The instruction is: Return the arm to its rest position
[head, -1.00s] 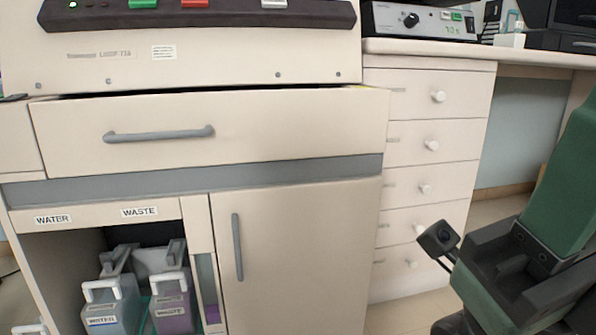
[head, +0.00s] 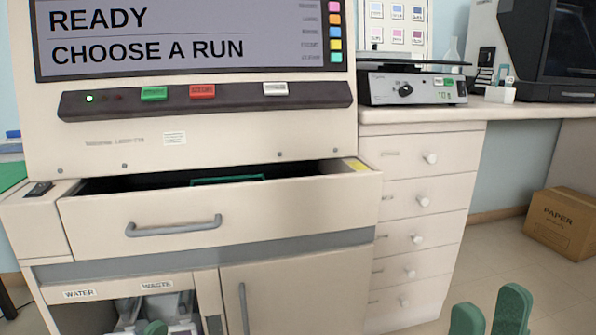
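My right gripper (head: 490,315) shows at the bottom right of the head view as two green fingers pointing up. The fingers stand apart with nothing between them, over the floor to the right of the small-drawer column. The rest of my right arm is below the picture.
The wide drawer (head: 290,207) under the staining machine (head: 230,130) stands partly open. A cabinet door (head: 300,290) and an open jug compartment are below. A small-drawer column (head: 400,235) stands to the right. A paper box (head: 565,220) sits on the floor at far right, with free floor before it.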

